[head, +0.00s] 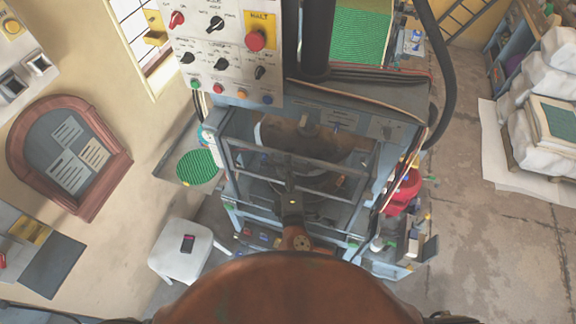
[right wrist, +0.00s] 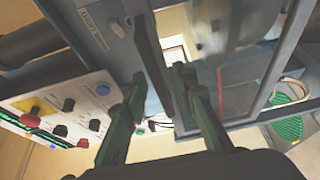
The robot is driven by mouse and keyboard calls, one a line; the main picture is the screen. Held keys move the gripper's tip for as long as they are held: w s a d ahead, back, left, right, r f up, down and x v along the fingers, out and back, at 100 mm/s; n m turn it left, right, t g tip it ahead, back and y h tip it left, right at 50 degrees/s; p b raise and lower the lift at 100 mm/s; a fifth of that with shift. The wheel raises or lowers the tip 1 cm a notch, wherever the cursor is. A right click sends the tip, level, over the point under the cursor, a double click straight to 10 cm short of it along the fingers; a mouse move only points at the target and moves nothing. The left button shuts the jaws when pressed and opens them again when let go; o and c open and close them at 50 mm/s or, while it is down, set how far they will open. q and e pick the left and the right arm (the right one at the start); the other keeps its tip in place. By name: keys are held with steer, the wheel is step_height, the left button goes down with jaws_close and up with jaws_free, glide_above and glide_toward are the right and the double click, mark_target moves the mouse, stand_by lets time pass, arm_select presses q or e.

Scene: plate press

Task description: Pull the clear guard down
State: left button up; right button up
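The clear guard (head: 253,162) is a dark-framed transparent panel on the front of the blue-grey press, in the middle of the head view. Its frame and pane also fill the upper right of the right wrist view (right wrist: 236,75). My right gripper (head: 290,192) is in front of the guard, at a cross bar. In the right wrist view (right wrist: 160,78), a dark bar of the guard runs between the two fingers, and both fingertips appear to touch it. The contact itself is partly hidden. My left gripper is not in view.
A control panel (head: 215,62) with knobs and a red button hangs at the press's upper left. A green round mesh (head: 197,166) is left of the press, above a white stool (head: 182,250). Red parts (head: 404,190) stand on its right.

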steer(key=shift+c, duration=0.2)
jaws_close()
stand_by(0.5)
